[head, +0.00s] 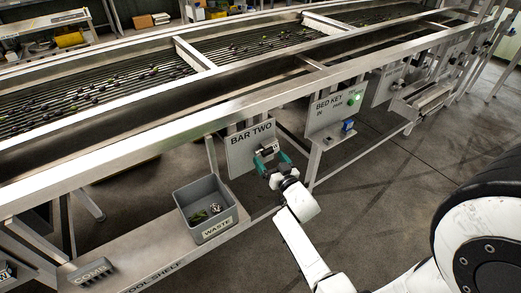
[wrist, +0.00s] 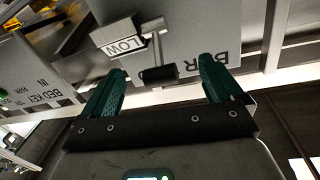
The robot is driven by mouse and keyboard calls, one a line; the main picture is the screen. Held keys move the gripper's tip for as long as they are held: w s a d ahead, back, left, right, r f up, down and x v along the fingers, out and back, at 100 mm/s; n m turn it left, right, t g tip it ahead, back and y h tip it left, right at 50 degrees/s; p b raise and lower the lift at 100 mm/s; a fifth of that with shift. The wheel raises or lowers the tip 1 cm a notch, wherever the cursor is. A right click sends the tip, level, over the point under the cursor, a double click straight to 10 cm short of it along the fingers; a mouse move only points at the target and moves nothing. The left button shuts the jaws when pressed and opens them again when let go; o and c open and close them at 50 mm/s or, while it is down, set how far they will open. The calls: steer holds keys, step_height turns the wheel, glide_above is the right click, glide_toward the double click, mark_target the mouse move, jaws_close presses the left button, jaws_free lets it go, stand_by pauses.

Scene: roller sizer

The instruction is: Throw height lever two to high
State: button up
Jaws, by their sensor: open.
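The grey BAR TWO panel (head: 240,158) hangs below the sizer frame in the head view. It shows upside down in the wrist view (wrist: 205,25). The height lever (wrist: 158,75) on it has a black grip on a metal arm. A white LOW label (wrist: 122,43) sits beside that arm. My gripper (head: 267,160) is at the panel's lower right, with its green fingers open. In the wrist view its fingertips (wrist: 164,68) stand either side of the black grip, with gaps on both sides. In the head view the lever is largely hidden by my gripper.
The BED KEY panel (head: 335,108) with a green light stands to the right. A grey WASTE bin (head: 207,207) sits on the tool shelf (head: 155,262) at lower left, near my arm. A metal rail (head: 190,128) runs above the panels. The floor at right is open.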

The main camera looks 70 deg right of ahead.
steer(key=x, duration=0.6)
steer(key=shift+w+d, duration=0.15)
steer(key=shift+c, duration=0.2)
steer(key=c, duration=1.4)
